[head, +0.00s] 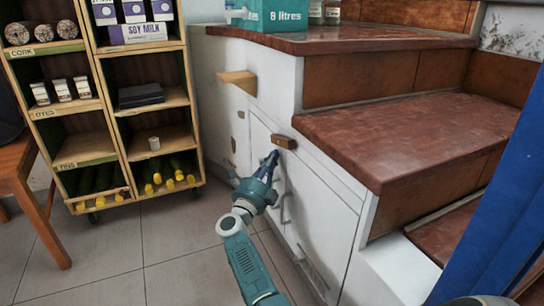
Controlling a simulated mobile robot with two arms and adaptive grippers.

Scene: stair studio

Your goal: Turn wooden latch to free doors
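The wooden latch (285,142) is a small brown block on the white front under the stairs, close to the top edge of the white doors (322,222). It lies roughly level, tilted slightly in the picture. My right gripper (273,156) reaches up from below, with its dark fingertips together just below and left of the latch. The fingers look shut and hold nothing. I cannot tell whether the tips touch the latch. A grey door handle (284,208) shows below the gripper, and my wrist hides part of the door area. My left gripper is not in view.
A pale wooden block (238,82) sticks out of the white wall at upper left. A wooden shelf unit (118,107) stands at left, beside a wooden stool (25,180). Brown stair treads (405,135) overhang at right. Tiled floor (150,245) is clear in front.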

